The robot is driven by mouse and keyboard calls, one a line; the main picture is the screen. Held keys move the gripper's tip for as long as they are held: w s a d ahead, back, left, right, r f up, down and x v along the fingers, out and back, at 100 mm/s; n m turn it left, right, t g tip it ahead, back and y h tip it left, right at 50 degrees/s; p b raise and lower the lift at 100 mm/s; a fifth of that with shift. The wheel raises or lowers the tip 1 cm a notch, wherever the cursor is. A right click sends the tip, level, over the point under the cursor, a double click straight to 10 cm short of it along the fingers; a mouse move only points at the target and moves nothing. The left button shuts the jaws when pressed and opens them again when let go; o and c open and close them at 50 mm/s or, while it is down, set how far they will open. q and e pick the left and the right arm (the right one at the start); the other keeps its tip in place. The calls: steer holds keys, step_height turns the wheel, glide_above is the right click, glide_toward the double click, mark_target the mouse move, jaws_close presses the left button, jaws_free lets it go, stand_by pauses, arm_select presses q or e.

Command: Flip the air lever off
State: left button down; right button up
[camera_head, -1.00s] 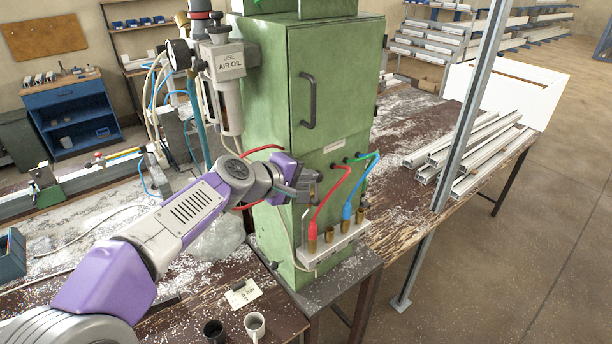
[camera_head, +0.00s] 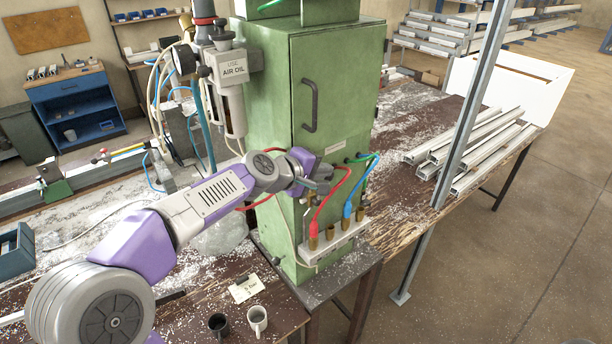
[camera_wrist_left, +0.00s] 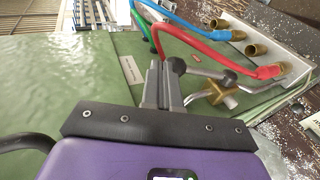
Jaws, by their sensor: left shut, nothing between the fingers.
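The air lever (camera_wrist_left: 203,72) shows in the left wrist view as a grey rod with a dark round knob. It sits by a brass valve (camera_wrist_left: 224,93) on the green cabinet's face. My left gripper (camera_wrist_left: 162,72) is shut and empty, its fingertips close beside the knob; I cannot tell whether they touch. In the head view my left gripper (camera_head: 322,187) is at the cabinet front, above the brass fittings, and the arm and gripper hide most of the lever there. My right gripper is not in view.
The green cabinet (camera_head: 270,100) stands at the bench corner. Red (camera_head: 334,196) and blue (camera_head: 361,187) hoses run to a white manifold (camera_head: 335,245) below the gripper. An air oil unit (camera_head: 232,95) hangs left of the cabinet. Two mugs stand on the front table.

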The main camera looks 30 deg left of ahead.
arm_select(q)
steer(key=shift+a, duration=0.1)
steer(key=s+a+r+p, duration=0.2)
steer(key=s+r, duration=0.7)
steer(key=r, duration=0.1)
steer(key=shift+a+r, duration=0.15)
steer(key=shift+r, duration=0.1)
steer(key=shift+f, duration=0.1)
